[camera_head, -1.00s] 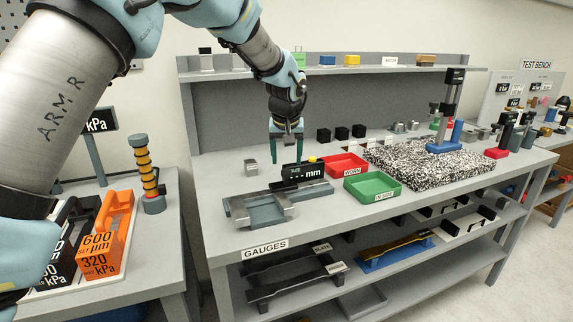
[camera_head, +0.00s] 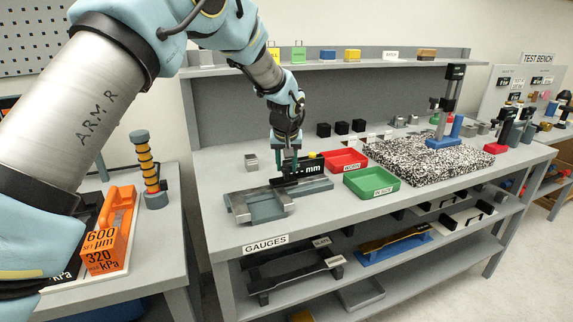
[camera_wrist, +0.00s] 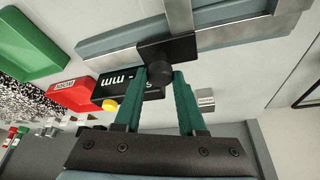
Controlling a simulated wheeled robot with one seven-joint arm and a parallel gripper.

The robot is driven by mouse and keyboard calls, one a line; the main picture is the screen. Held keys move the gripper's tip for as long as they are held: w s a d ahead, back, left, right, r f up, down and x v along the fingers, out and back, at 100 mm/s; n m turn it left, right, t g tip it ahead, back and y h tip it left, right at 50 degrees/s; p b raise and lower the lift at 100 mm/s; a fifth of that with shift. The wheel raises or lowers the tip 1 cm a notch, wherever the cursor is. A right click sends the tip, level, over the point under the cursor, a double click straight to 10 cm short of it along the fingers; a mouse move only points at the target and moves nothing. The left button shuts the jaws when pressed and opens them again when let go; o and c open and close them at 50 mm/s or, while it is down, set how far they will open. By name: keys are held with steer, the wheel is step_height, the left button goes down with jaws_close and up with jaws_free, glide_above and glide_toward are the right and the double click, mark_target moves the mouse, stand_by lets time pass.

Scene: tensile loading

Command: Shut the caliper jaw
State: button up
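The caliper (camera_head: 245,211) lies on the grey bench, with silver jaws and a teal-grey body. In the wrist view two silver jaws stand apart: the one near the slider (camera_wrist: 179,14) and the other at the right (camera_wrist: 288,22). A black slider block with a round knob (camera_wrist: 159,73) sits on the beam. The black readout marked "mm" (camera_head: 310,168) is beside it and also shows in the wrist view (camera_wrist: 112,88). My gripper (camera_head: 287,172) is low over the slider. Its green fingers (camera_wrist: 160,80) are apart, one on each side of the knob; contact is unclear.
A red tray (camera_head: 345,161) and a green tray (camera_head: 372,187) stand right of the caliper. A small metal block (camera_head: 251,162) is behind it. A speckled plate (camera_head: 425,160) carries a blue-based stand (camera_head: 443,143). The bench front near the "GAUGES" label (camera_head: 265,243) is clear.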

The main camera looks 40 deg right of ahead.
jaws_close()
steer(key=w+a+b, duration=0.1)
steer(key=a, duration=0.2)
steer(key=w+a+b, duration=0.1)
steer(key=a, duration=0.2)
steer(key=w+a+b, duration=0.1)
steer(key=a, duration=0.1)
steer(key=shift+w+a, duration=0.3)
steer(key=shift+a, duration=0.1)
steer(key=o, duration=0.6)
jaws_free()
steer(key=shift+c, duration=0.2)
steer(key=shift+s+r, duration=0.1)
steer(key=shift+r, duration=0.05)
steer(key=b+v, duration=0.3)
steer(key=v, duration=0.7)
steer(key=shift+r, duration=0.25)
steer(key=shift+a, duration=0.1)
